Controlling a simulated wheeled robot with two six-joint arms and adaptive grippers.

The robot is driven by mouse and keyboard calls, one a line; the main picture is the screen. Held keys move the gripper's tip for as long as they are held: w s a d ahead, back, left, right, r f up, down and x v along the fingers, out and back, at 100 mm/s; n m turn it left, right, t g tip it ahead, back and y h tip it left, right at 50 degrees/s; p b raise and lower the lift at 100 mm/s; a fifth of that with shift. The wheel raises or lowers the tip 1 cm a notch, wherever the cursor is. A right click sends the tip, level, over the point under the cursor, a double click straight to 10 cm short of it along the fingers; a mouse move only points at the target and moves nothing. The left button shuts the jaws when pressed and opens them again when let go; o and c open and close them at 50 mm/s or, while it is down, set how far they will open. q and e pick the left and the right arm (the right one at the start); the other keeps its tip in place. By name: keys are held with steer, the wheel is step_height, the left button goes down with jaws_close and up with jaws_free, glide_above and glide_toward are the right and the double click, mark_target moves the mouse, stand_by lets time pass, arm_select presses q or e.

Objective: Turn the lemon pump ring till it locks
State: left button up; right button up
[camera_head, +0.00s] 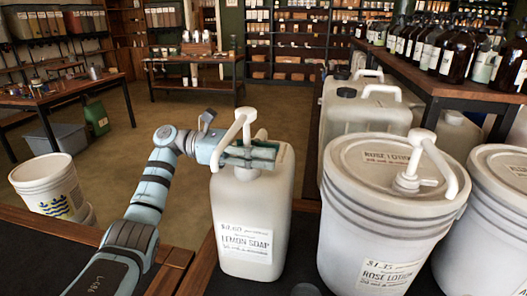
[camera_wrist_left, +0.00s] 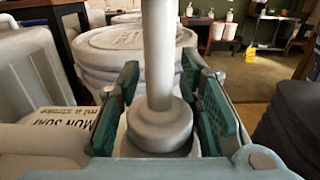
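The lemon pump is white and stands upright on the cream LEMON SOAP jug (camera_head: 252,215) in the head view. Its spout and stem (camera_head: 240,128) rise above my left gripper (camera_head: 262,154), which reaches in level from the left at the jug's top. In the left wrist view the pump ring (camera_wrist_left: 160,125) is a round, pale collar at the foot of the stem. The green-padded fingers of my left gripper (camera_wrist_left: 161,105) stand on either side of it, with narrow gaps showing. The jug's neck under the ring is mostly hidden. My right gripper is in neither view.
A ROSE LOTION bucket (camera_head: 385,220) with its own pump stands close right of the jug, with another bucket (camera_head: 505,200) beyond. White canisters (camera_head: 365,110) stand behind. Brown bottles fill a raised shelf (camera_head: 445,88). A white bucket (camera_head: 48,188) is at left.

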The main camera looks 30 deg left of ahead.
arm_select(q)
steer(key=v, duration=0.7)
steer(key=shift+a, duration=0.35)
steer(key=shift+d, duration=0.1)
